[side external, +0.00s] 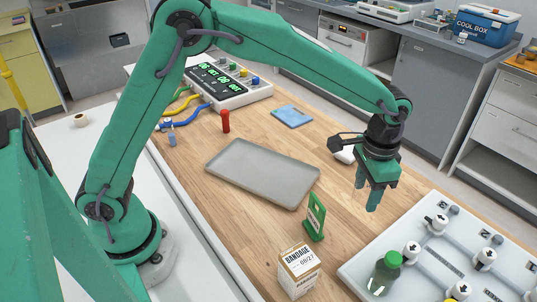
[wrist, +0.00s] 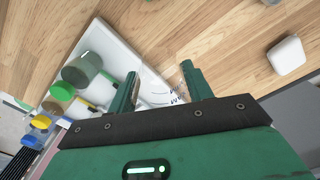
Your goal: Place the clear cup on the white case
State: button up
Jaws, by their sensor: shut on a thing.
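My gripper (side external: 367,193) is shut on the clear cup and holds it above the right part of the wooden table. In the wrist view the cup (wrist: 161,92) shows only as faint outlines and dark printed marks between the two fingers (wrist: 157,84). I cannot make the cup out in the side view. The white case (side external: 344,155) is a small rounded block lying on the table, partly hidden behind my gripper in the side view. In the wrist view the case (wrist: 288,56) lies to the right, apart from the fingers, with its top bare.
A white valve panel (side external: 362,262) with a green-capped bottle (side external: 384,274) stands at the front right. Bare wood surrounds the case.

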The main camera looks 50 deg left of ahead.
jog(key=w+a+r+n, duration=0.2)
jog(key=w+a+n, duration=0.1)
jog(key=w+a, duration=0.7)
jog(key=shift+w+a+r, duration=0.35)
jog(key=shift+w+a, duration=0.05)
jog(key=shift+w, duration=0.2)
send_over(343, 153)
notch_tip(343, 153, down, 7)
jog(key=shift+w, duration=0.1)
jog(key=shift+f, duration=2)
jog(key=shift+f, duration=0.1)
jog(key=o, duration=1)
